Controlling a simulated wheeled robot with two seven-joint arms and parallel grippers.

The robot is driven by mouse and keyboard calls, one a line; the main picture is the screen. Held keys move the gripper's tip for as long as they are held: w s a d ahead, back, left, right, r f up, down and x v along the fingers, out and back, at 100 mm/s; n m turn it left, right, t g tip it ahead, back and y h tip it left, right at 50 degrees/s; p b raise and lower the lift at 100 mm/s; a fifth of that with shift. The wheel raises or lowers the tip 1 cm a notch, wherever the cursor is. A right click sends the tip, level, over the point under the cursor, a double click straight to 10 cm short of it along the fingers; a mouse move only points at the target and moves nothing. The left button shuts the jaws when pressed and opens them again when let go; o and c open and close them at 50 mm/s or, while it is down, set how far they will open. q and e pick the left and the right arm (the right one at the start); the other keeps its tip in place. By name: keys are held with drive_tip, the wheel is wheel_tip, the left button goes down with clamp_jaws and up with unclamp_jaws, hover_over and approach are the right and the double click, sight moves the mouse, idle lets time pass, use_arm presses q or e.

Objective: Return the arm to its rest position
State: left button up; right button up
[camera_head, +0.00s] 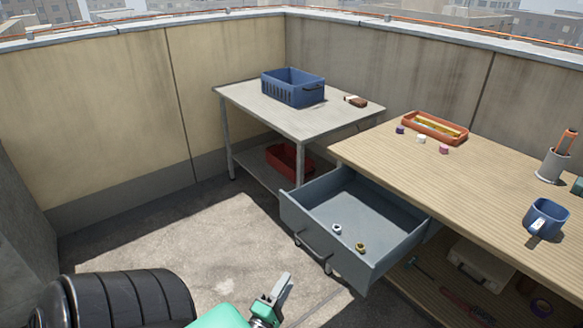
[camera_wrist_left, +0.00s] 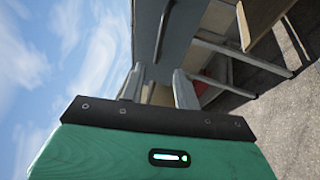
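My left arm comes in low at the left of the head view, its green gripper body at the bottom edge. My left gripper (camera_head: 277,290) points up and to the right, in front of the open drawer and apart from it. The left wrist view shows its two fingers (camera_wrist_left: 159,90) apart, with nothing held between them. Sky, the underside of furniture and the floor show beyond the fingers. My right gripper is in neither view.
The grey drawer (camera_head: 305,205) stands open from the wooden workbench (camera_head: 480,190), with two small fittings inside. A metal side table (camera_head: 255,107) behind it carries a blue crate (camera_head: 292,90). A red bin (camera_head: 285,160) sits on its lower shelf. The floor at left is clear.

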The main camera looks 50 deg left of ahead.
use_arm(q)
drive_tip(key=shift+s+d, duration=0.15)
drive_tip(key=shift+s, duration=0.15)
idle(0.4)
